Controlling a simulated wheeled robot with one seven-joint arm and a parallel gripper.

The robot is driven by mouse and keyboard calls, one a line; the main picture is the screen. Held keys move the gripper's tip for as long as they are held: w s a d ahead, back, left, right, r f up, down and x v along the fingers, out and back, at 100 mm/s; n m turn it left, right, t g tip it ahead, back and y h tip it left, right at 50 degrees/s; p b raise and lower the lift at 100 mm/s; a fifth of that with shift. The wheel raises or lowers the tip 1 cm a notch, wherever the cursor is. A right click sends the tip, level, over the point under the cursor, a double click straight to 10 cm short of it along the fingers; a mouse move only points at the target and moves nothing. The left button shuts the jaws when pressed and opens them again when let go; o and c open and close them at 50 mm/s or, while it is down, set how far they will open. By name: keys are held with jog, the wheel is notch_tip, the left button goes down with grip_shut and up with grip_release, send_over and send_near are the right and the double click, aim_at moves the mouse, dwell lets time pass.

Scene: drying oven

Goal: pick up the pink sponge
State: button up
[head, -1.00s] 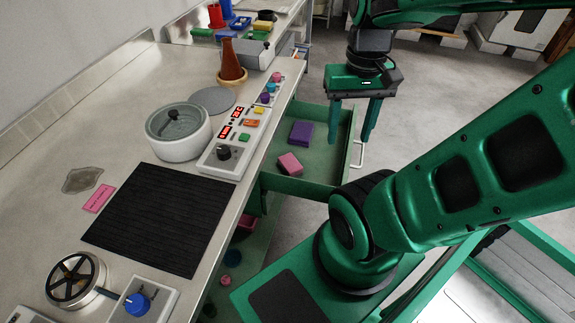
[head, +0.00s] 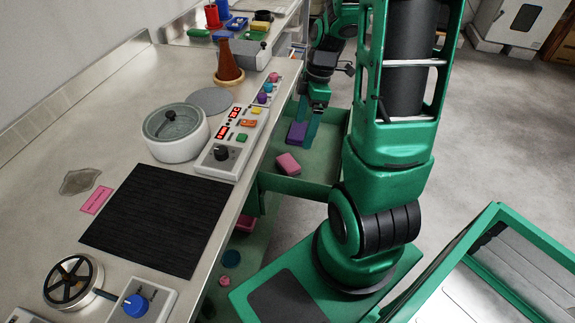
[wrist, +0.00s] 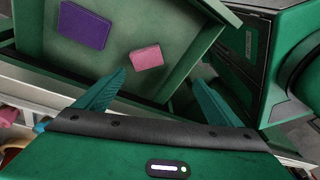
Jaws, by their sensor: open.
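The pink sponge (head: 288,163) lies on the floor of the open green drawer (head: 300,187) under the bench. It also shows in the wrist view (wrist: 147,57), near the drawer's wall. A purple block (head: 297,132) lies in the same drawer, behind the sponge in the head view. My gripper (head: 308,128) is open and empty, with its fingers pointing down over the far part of the drawer, near the purple block. In the wrist view, my two green fingers (wrist: 155,85) are spread apart, and the sponge shows beyond the gap between them.
The bench (head: 130,110) runs along the left, with a white bath (head: 178,140), a control panel (head: 222,155), a black mat (head: 150,218) and a brown cone (head: 227,65). The drawer's walls surround the sponge. Open floor (head: 490,130) lies to the right.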

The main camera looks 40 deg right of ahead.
aim_at(287, 162)
jog(key=shift+w+a+f+n+y, duration=0.15)
jog(key=shift+w+a+f+n, duration=0.45)
jog(key=shift+f, duration=2.05)
jog(key=shift+w+a+f+n+y, duration=0.2)
jog(key=shift+w+f+n, duration=0.65)
jog(key=shift+f, duration=1.8)
jog(key=shift+w+a+f+n+y, duration=0.15)
jog(key=shift+w+a+f+n, duration=0.55)
jog(key=shift+f, duration=1.95)
jog(key=shift+s+d+n, duration=0.25)
jog(key=shift+d, duration=0.1)
jog(key=c, duration=1.2)
jog(key=shift+r, duration=0.1)
jog(key=shift+r, duration=0.4)
jog(key=shift+s+d+r, duration=0.1)
jog(key=shift+d+r, duration=0.05)
jog(key=shift+d, duration=0.15)
jog(key=d, duration=0.1)
jog(key=s+d+r, duration=0.1)
jog(key=d, duration=0.1)
jog(key=shift+s+d, duration=0.1)
jog(key=shift+s, duration=0.1)
notch_tip(287, 162, up, 13)
jog(key=shift+f, duration=0.1)
